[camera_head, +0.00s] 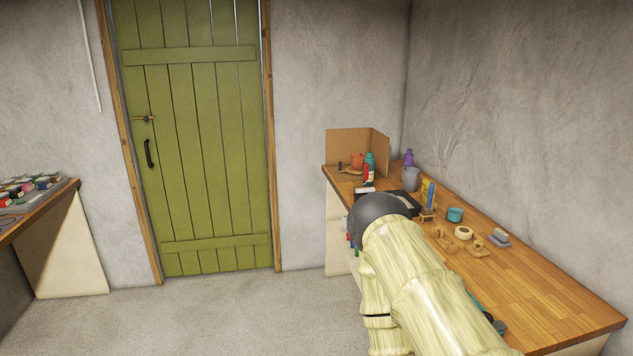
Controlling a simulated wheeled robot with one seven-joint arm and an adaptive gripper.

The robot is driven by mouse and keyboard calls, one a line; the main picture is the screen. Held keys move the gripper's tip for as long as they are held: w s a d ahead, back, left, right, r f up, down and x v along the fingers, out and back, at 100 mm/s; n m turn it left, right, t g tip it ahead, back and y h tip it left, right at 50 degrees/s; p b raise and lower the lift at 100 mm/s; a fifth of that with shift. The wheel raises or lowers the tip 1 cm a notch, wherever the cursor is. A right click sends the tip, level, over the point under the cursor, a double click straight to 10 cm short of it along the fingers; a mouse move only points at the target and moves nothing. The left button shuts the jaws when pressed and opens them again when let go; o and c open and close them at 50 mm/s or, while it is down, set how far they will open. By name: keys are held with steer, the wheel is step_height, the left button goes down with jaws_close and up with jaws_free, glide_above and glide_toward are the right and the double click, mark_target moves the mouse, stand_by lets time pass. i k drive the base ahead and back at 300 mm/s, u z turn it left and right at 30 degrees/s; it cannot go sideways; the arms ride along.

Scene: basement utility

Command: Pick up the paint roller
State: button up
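I cannot make out a paint roller for certain among the small things on the wooden workbench (545,290) at the right. A teal and black item (489,316) lies near the bench's front edge, partly hidden behind my pale yellow arm; I cannot tell what it is. My arm reaches up from the bottom over the front of the bench and ends in a dark rounded part. My gripper's fingers do not show.
The bench holds a cardboard screen (347,149), a grey cup (411,179), a purple bottle (408,158), a teal bowl (455,214), a tape roll (463,233) and a dark tray (405,203). Its right end is mostly clear. A green door (195,140) stands behind open floor.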

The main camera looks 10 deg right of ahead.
mark_target(367, 165)
steer(key=u, duration=0.05)
steer(key=i, duration=1.65)
steer(key=z, duration=0.15)
